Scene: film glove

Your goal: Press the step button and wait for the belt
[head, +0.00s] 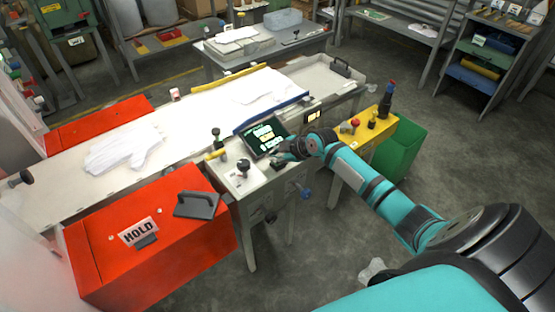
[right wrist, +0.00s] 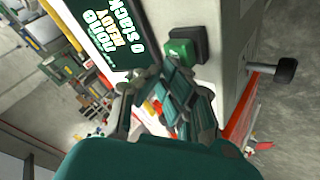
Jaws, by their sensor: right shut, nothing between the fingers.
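The green step button (right wrist: 183,48) sits in a dark square housing on the pale console in the right wrist view. In the head view my right gripper (head: 283,157) is at the console (head: 255,190), just below the screen (head: 264,136), and largely hides the button area. The fingers of my right gripper (right wrist: 185,98) are shut and empty, close to the button; I cannot tell whether they touch it. The screen also shows in the right wrist view (right wrist: 112,30), with the word READY on it. White gloves (head: 125,147) lie on the pale belt (head: 190,125). My left gripper is not in view.
A red box (head: 145,245) with a HOLD sign stands at the front left. A yellow-topped stand (head: 365,128) and green bin (head: 400,155) are to the right. Grey floor is open beyond.

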